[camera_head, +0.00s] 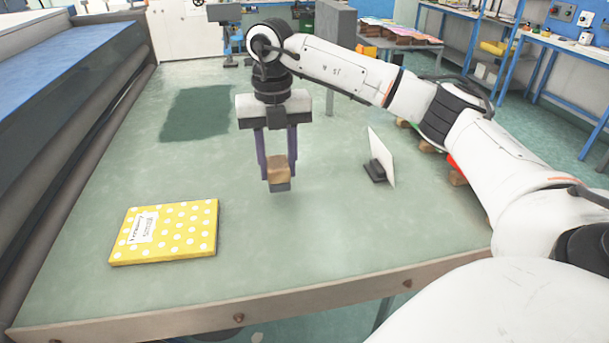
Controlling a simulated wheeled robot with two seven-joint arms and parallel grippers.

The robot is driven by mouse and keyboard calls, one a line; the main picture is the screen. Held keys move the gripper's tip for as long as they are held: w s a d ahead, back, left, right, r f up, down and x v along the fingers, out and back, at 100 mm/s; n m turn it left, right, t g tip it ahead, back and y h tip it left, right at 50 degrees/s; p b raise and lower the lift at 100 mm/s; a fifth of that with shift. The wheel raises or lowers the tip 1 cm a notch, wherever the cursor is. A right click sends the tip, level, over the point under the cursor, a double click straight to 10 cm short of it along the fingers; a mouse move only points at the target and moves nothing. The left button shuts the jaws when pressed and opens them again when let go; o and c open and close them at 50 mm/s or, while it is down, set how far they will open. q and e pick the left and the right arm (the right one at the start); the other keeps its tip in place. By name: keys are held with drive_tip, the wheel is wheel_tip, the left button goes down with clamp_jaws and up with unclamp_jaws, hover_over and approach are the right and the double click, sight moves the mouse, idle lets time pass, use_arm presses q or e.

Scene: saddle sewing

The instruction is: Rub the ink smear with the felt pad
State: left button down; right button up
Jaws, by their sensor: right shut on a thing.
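My right gripper (277,168) points straight down over the middle of the table. Its two purple fingers are shut on the felt pad, a tan block (278,169) with a dark grey underside (281,186). The pad appears to be held a little above the table; the exact gap is hard to judge. I cannot make out a distinct ink smear. A yellow notebook (190,232) with white dots and a white label with dark writing lies flat at the front left, apart from the gripper. My left gripper is not in view.
A large dark green rectangular patch (197,113) lies on the pale green table (330,240) at the back left. A white card (381,157) stands in a dark holder (375,171) right of the pad. Small coloured items sit partly behind my right arm. The front middle is clear.

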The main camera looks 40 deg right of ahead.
drive_tip(key=shift+r, duration=2)
